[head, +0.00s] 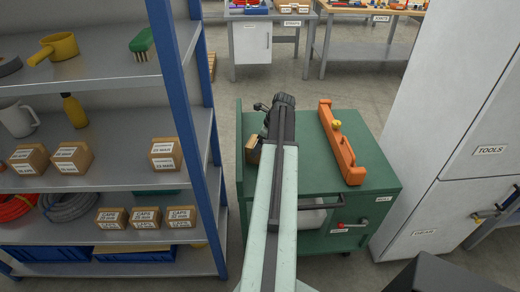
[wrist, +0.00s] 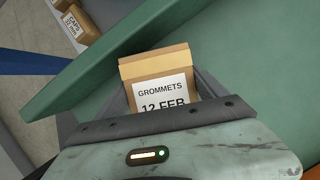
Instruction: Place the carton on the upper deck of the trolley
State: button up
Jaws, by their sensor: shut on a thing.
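The carton (wrist: 155,68) is a small brown box with a white label reading GROMMETS 12 FEB. My gripper (wrist: 163,90) is shut on it, with a dark finger on each side. In the head view the carton (head: 253,150) shows partly at the left of my arm, which hides the rest. It is over the left part of the upper deck of the green trolley (head: 310,180). I cannot tell whether it touches the deck. The fingertips are mostly hidden in the head view.
An orange spirit-level-like bar (head: 341,145) with a yellow knob lies on the deck's right part. A blue-posted shelf (head: 95,185) with several cartons stands at left. A raised green side panel (head: 240,150) edges the trolley. A pale cabinet (head: 445,130) stands at right.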

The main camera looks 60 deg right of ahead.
jog(key=shift+f, duration=0.1)
jog(key=o, duration=1.5)
jog(key=shift+s+r+p, duration=0.1)
jog(key=shift+r+p, duration=0.35)
jog(key=shift+r, duration=0.15)
jog(key=p+v, duration=1)
jog(key=v, duration=0.1)
jog(key=shift+s, duration=0.15)
